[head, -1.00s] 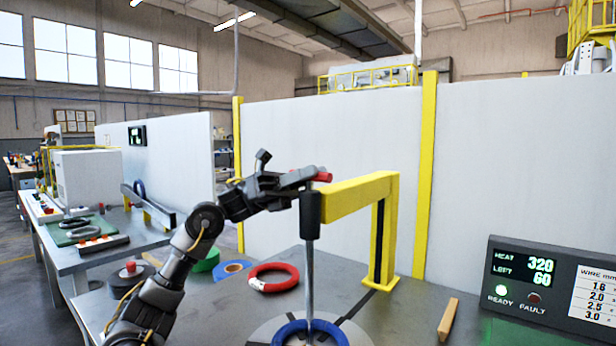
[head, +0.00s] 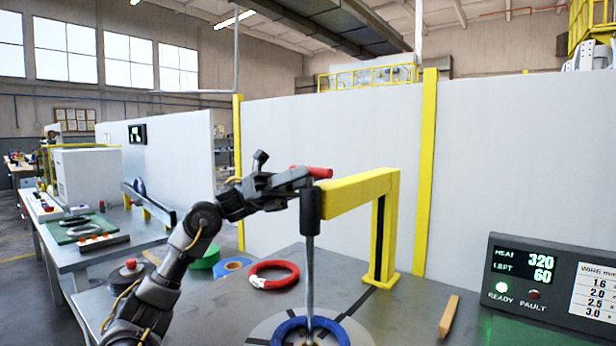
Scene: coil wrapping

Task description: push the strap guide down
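The strap guide is a thin grey upright rod (head: 309,270) with a black sleeve (head: 310,212) at its top, at the free end of a yellow bracket (head: 355,190). A red handle (head: 320,172) sits just above the sleeve. The rod's lower end reaches into a blue coil (head: 290,328) on a round base, which is cut off by the bottom edge. My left gripper (head: 302,177) is level with the red handle, right at its left end. Whether its fingers touch or close on the handle is unclear. My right gripper is not seen.
A wooden strip (head: 449,316) and a control panel (head: 550,285) reading 320 and 60 are on the right.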

